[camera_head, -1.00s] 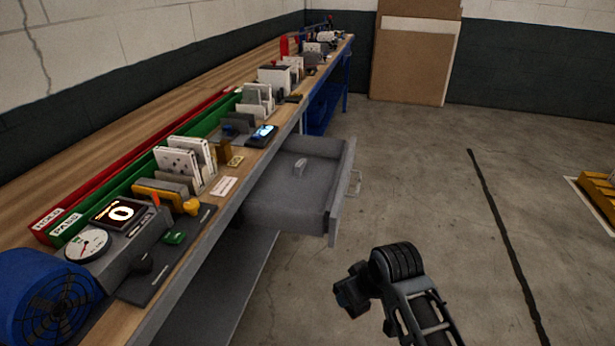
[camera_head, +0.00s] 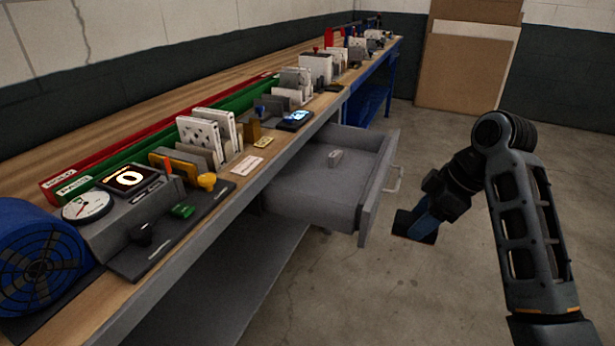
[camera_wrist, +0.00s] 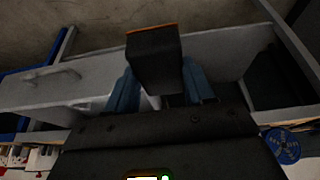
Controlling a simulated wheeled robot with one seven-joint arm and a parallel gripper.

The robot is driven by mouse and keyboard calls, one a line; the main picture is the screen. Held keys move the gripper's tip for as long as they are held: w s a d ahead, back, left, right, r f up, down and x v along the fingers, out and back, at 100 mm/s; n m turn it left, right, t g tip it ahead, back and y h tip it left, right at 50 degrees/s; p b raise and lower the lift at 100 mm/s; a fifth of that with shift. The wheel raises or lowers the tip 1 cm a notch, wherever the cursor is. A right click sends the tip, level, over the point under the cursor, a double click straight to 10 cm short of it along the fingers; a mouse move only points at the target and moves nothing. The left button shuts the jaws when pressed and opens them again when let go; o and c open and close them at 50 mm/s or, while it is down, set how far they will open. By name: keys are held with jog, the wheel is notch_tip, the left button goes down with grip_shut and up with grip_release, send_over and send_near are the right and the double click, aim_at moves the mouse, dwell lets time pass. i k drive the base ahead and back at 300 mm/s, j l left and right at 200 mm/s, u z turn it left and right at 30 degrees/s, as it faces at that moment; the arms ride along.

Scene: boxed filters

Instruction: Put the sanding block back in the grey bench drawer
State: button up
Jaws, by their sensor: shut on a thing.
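The sanding block (camera_wrist: 155,65) is dark with an orange top edge in the wrist view. It sits between the two blue fingers of my gripper (camera_wrist: 160,88), which is shut on it. In the head view my gripper (camera_head: 416,226) hangs over the floor, to the right of the drawer front and apart from it. The grey bench drawer (camera_head: 370,190) stands pulled open below the bench top. The drawer's grey surface also shows at the left of the wrist view.
The wooden bench (camera_head: 215,215) carries boxed white filters (camera_head: 208,130), red and green racks, a dial gauge (camera_head: 87,205) and a blue fan (camera_head: 40,265). A grey lower shelf (camera_head: 230,285) lies below. Cardboard sheets (camera_head: 465,65) lean on the far wall. Floor beyond the drawer is clear.

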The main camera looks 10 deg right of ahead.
aim_at(320, 179)
jog(key=i, duration=1)
